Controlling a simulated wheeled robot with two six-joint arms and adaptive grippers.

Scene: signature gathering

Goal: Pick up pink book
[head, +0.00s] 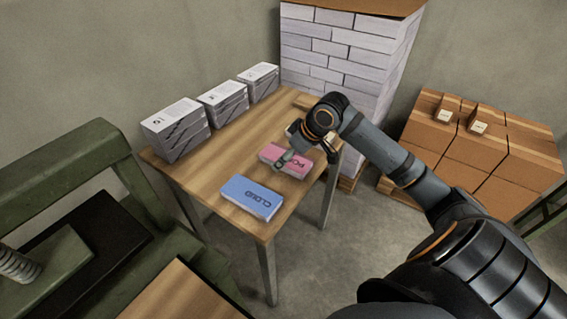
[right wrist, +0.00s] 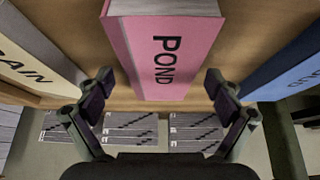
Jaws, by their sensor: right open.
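The pink book (head: 270,153) lies on the wooden table, and my right gripper (head: 308,155) is over it, partly covering it. In the right wrist view the pink book (right wrist: 165,50) shows the word POND and stands between the two spread fingers of my right gripper (right wrist: 160,85). The gripper is open, with a gap between each finger and the book. I cannot tell how far above the book the fingertips are. My left gripper is not in view.
A blue book (head: 252,197) lies nearer the table's front corner, beside the pink one. A cream book (right wrist: 35,45) is on the other side. Grey-white stacks (head: 175,130) line the table's (head: 215,165) back edge. A tall white stack (head: 345,50) and cardboard boxes (head: 470,145) stand beyond.

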